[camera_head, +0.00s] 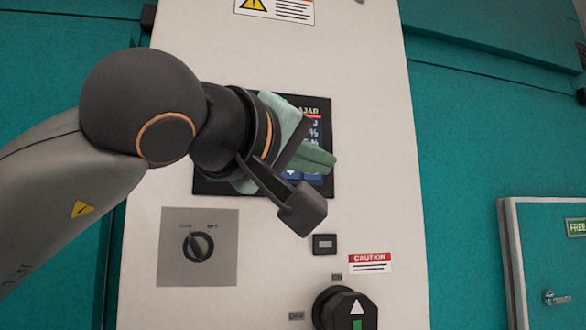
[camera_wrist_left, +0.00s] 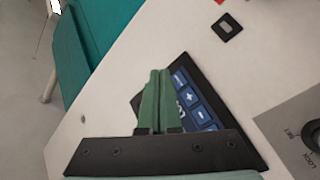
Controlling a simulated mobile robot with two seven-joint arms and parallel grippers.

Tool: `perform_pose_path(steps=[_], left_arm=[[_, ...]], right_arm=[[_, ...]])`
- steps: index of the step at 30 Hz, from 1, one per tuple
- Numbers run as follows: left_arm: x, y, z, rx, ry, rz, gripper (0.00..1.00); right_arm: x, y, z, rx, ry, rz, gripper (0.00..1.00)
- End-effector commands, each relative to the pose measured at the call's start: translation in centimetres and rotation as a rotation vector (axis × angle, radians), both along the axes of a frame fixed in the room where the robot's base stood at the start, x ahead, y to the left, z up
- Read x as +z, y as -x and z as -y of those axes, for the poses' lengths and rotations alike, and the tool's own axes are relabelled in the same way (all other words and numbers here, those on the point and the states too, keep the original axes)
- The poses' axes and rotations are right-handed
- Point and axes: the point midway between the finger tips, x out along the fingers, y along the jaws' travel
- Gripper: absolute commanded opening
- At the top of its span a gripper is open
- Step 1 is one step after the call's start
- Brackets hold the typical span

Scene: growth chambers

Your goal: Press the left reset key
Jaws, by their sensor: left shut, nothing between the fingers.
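The black control panel (camera_head: 205,184) is on the white cabinet front, with a lit screen (camera_head: 318,108) showing "AJAR" in its upper right. Blue keys run along its lower edge; in the left wrist view they are a minus key (camera_wrist_left: 206,118), a plus key (camera_wrist_left: 187,98) and one with a label too small to read (camera_wrist_left: 179,77). I cannot tell which is the left reset key. My left gripper (camera_head: 330,160) is shut and empty, its green fingertips (camera_wrist_left: 158,73) in front of the panel's right part. They hide part of the screen; contact cannot be told.
Below the panel are a rotary knob (camera_head: 198,246) on a grey plate, a small black rectangular fitting (camera_head: 325,244) and a large black dial (camera_head: 338,310) with a green marking. A caution label (camera_head: 370,263) is beside them. A teal box (camera_head: 545,260) stands at the right.

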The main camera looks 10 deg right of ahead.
Motion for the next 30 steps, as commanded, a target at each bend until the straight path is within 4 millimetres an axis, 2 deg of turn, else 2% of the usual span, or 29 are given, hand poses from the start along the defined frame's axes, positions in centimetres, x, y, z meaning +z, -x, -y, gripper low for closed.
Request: perform_pose_path(steps=[3,9,30], left_arm=[[0.2,-1.1,-0.1,0.002,0.000,0.002,0.00],[0.1,-1.9,-0.1,0.002,0.000,0.002,0.00],[0.0,-1.9,-0.1,0.002,0.000,0.002,0.00]], right_arm=[[0.8,0.0,0.0,0.000,0.000,0.000,0.00],[1.0,0.0,0.0,0.000,0.000,0.000,0.00],[0.9,0.0,0.0,0.000,0.000,0.000,0.00]])
